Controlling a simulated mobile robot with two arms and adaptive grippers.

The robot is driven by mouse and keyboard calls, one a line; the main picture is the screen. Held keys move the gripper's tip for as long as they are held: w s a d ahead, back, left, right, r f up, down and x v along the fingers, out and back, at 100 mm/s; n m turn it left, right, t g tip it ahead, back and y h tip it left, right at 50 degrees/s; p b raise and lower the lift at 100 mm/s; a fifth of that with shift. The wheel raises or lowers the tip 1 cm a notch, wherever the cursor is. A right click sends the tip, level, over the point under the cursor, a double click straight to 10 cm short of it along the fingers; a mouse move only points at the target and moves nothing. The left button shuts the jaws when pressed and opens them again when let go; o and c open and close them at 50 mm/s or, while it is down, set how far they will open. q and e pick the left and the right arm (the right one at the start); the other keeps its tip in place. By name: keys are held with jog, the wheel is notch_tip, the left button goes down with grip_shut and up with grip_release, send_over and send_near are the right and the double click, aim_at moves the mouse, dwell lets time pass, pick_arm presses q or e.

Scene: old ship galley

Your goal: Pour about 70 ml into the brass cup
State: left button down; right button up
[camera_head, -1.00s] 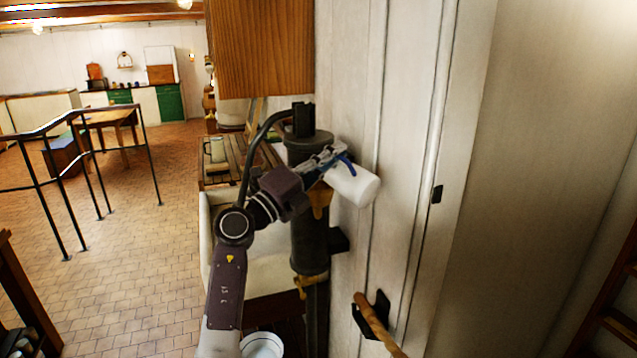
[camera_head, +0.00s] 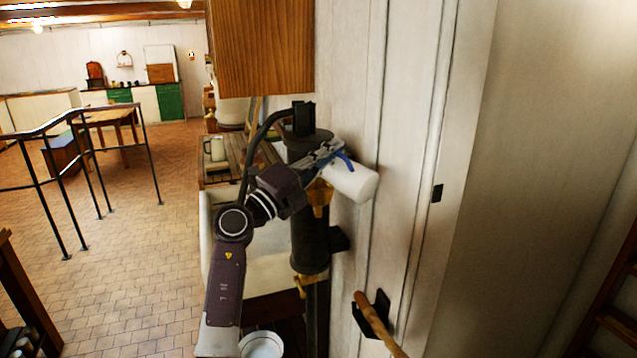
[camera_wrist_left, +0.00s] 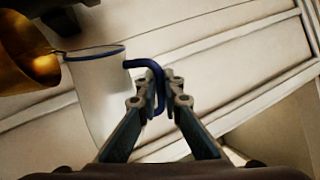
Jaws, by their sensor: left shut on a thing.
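My left gripper (camera_head: 326,154) is shut on the blue handle (camera_wrist_left: 158,84) of a white mug (camera_head: 350,184). The mug is tipped well over beside the dark pump column, held in the air near the white wall. In the left wrist view the white mug (camera_wrist_left: 100,90) shows its blue rim, close to a brass piece (camera_wrist_left: 28,62). In the head view a brass part (camera_head: 319,193) sits partly behind the mug, against the column. I cannot tell whether this brass is the cup or a fitting. No liquid is visible. My right gripper is out of view.
The dark pump column (camera_head: 309,235) stands against the panelled wall. A wooden handle (camera_head: 378,325) juts out at lower right. A white bowl-like vessel (camera_head: 261,346) is at the bottom. Open tiled floor lies left, with a railing (camera_head: 80,118).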

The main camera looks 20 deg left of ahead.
aim_at(349, 165)
pick_arm(q)
jog(key=shift+a+r, duration=0.15)
jog(key=shift+s+d+f+m+h+b, duration=0.4)
jog(key=shift+s+d+f+m+b, duration=0.15)
jog(key=shift+d+f+m+b, duration=0.5)
jog(key=shift+s+d+m+g+b, duration=0.1)
jog(key=shift+s+m+g+b, duration=0.1)
jog(key=shift+m+g+b, duration=0.25)
jog(key=shift+d+r, duration=0.2)
jog(key=shift+d, duration=0.05)
jog(key=shift+d+f+m+g+h+b, duration=0.25)
jog(key=shift+f+m+h+b, duration=0.2)
jog(key=shift+m, duration=0.35)
jog(key=shift+s+d+m+g+b, duration=0.2)
jog(key=shift+d+m+g+b, duration=0.15)
jog(key=shift+m, duration=0.65)
